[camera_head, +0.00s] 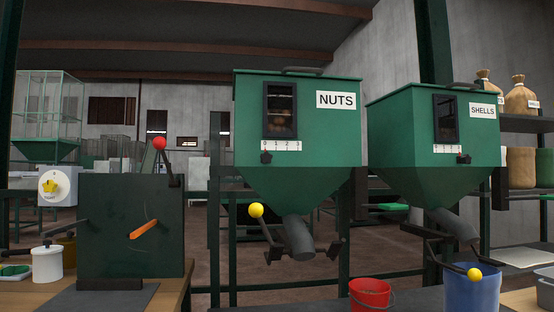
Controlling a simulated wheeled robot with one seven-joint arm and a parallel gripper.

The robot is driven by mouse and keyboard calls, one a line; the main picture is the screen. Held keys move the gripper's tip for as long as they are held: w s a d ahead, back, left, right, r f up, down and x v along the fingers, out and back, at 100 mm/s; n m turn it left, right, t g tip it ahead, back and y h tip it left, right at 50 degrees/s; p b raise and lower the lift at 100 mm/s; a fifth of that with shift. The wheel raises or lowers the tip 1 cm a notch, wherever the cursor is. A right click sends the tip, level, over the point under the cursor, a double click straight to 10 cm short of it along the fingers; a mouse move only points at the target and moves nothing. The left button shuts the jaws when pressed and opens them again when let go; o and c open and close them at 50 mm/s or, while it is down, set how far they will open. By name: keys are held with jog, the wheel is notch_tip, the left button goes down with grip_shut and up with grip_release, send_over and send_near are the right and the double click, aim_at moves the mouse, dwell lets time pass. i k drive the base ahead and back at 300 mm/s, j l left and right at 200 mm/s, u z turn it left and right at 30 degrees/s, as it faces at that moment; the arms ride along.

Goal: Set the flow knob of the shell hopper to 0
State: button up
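The shell hopper (415,135) is a green funnel-shaped bin at the right, with a white SHELLS label and a dark window. Its flow knob (464,158) is a small black piece at the right end of a white number scale (441,154) below the window. The scale's numbers are too small to read surely; the knob is well away from its left end. My gripper is not in this view.
The nuts hopper (300,175) stands to the left, its own black knob (266,157) at its scale's left end. Yellow-balled levers (256,210) (474,274) stick out below both hoppers. A red bucket (370,293) and a blue bucket (472,292) stand below.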

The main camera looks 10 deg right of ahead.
aim_at(466, 158)
jog(key=z, duration=1.3)
